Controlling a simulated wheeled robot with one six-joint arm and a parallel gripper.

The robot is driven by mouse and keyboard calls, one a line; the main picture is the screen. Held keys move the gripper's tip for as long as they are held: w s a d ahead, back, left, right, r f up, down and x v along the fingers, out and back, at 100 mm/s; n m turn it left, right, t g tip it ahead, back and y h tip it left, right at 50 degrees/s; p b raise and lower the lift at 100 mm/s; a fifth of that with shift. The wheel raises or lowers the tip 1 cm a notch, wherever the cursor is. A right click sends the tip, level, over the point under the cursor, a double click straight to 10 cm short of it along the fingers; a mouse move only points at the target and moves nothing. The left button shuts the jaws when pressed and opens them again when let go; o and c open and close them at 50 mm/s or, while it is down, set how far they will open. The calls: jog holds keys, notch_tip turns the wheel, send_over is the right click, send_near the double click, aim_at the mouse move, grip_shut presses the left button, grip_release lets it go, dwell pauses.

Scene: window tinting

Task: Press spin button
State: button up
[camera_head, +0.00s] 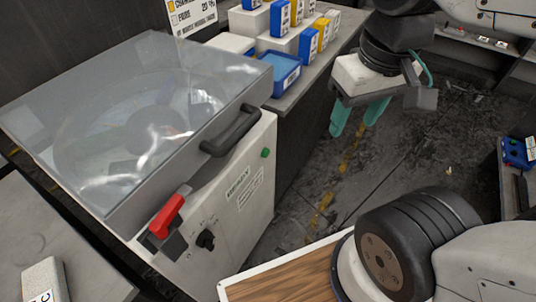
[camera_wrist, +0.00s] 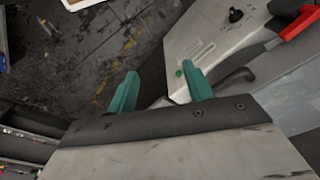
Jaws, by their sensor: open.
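The spin machine (camera_head: 245,215) is a light box with a clear lid (camera_head: 130,115), which is down. A round part shows dimly through the lid. A small green button (camera_head: 265,153) sits on its front panel, right of the dark handle (camera_head: 231,131). The green button also shows in the wrist view (camera_wrist: 179,73), between and beyond my fingertips. My gripper (camera_head: 353,121) has two teal fingers spread apart with nothing between them. It hangs to the right of the machine, apart from the button. In the wrist view, my gripper (camera_wrist: 160,88) points toward the panel's button side.
A red lever (camera_head: 167,216) and a black knob (camera_head: 206,240) are on the machine's front. Behind it, a bench holds a blue tray (camera_head: 283,72) and several boxes (camera_head: 309,45). A wooden board (camera_head: 285,281) is near the bottom. Dark floor lies open between machine and right shelf.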

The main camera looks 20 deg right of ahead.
grip_shut()
dwell(1.4)
